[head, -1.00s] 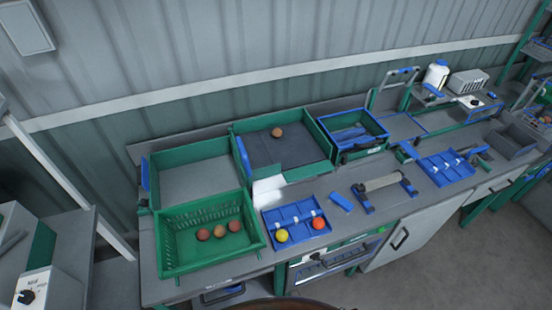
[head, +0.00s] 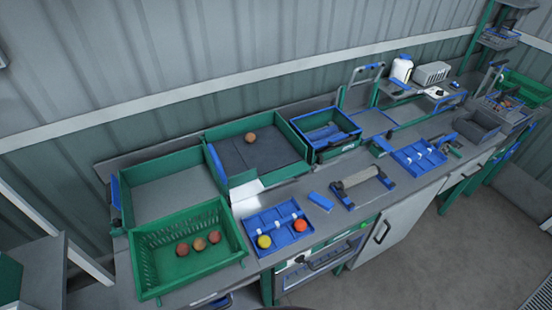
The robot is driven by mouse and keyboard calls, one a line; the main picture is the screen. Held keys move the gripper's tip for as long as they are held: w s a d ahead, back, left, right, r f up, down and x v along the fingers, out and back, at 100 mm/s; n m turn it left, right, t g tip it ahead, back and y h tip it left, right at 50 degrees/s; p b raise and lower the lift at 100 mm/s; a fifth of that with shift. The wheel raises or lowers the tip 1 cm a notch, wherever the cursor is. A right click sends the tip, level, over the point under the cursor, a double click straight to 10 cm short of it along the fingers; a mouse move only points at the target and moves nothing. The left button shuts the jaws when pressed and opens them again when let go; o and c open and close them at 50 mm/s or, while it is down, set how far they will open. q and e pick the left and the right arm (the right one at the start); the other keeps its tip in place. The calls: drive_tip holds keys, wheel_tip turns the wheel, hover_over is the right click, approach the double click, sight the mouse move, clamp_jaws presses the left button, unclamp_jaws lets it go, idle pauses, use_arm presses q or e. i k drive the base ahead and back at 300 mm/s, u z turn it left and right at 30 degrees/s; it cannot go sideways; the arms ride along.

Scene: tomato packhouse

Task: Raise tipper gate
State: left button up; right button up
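A green-walled tray (head: 290,139) with a dark grey floor stands at the back of the bench and holds one orange-brown tomato (head: 251,137). A blue upright strip (head: 217,164) stands at its left end and may be the tipper gate; I cannot tell for sure. A white sloped plate (head: 246,190) lies at the tray's front left corner. To its left is an empty green-walled tray (head: 172,159) with a grey floor and another blue upright piece (head: 115,193) at its left end. Neither of my grippers is in the head view.
A green slatted crate (head: 148,272) with three tomatoes stands at the front left. Beside it is a blue divided tray (head: 266,216) with a yellow and a red tomato. A roller (head: 361,178), blue crate (head: 352,124) and second blue tray (head: 419,155) are farther right.

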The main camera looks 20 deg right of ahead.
sight(298, 170)
drive_tip(key=z, duration=0.9)
drive_tip(key=i, duration=0.25)
drive_tip(key=u, duration=0.05)
